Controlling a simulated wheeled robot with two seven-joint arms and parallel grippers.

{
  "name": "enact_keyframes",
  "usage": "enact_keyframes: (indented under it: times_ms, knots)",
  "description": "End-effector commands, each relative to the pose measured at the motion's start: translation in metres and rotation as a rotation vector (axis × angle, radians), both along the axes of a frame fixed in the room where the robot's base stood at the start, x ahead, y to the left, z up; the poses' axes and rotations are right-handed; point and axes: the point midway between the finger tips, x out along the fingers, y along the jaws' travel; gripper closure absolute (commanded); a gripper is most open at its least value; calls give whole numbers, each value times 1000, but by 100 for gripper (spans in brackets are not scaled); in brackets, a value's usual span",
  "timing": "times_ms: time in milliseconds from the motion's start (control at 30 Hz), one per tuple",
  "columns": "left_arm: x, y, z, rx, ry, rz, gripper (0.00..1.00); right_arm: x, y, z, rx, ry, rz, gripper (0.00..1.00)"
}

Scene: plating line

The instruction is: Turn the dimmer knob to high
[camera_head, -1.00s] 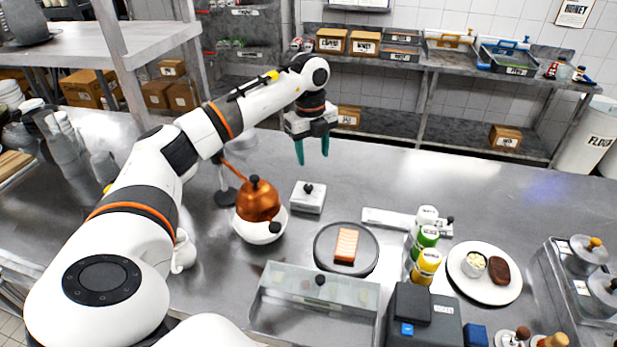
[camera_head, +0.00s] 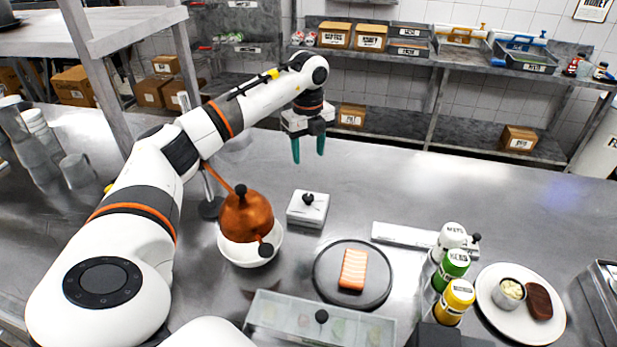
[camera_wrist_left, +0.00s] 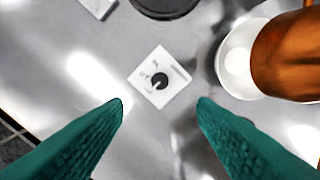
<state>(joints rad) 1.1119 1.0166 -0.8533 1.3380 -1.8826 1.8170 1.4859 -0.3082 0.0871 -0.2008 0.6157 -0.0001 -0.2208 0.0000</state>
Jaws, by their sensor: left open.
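The dimmer is a white box (camera_head: 302,216) with a black knob (camera_head: 308,199) on top, on the steel counter beyond the dark round plate. In the left wrist view the dimmer's square white face (camera_wrist_left: 148,69) is turned like a diamond, with small printed marks too small to read. Its black knob (camera_wrist_left: 158,82) carries a pale pointer mark. My left gripper (camera_head: 308,157) points down above the counter, behind the dimmer in the head view, open and empty. In the left wrist view its green fingertips (camera_wrist_left: 161,104) are apart, with the knob between and beyond them. My right gripper is not visible.
Bottles (camera_head: 454,263) stand right. The counter behind the dimmer is clear.

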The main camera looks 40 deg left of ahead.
Motion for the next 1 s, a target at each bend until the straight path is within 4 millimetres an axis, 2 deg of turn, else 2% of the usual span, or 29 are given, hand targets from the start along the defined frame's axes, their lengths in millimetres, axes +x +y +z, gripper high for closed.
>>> enact_keyframes:
  times_ms: [33,100,200,367,800,1000]
  knots:
    - [0,0,-11,0,0,0,48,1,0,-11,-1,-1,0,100]
    - [0,0,-18,0,0,0,48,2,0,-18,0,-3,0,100]
    - [0,0,-22,0,0,0,48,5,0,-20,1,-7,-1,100]
    - [-1,0,-34,0,4,0,48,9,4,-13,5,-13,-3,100]
    - [-1,0,-116,-1,4,1,48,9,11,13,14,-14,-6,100]
    - [0,0,-136,-1,1,0,48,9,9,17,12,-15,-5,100]
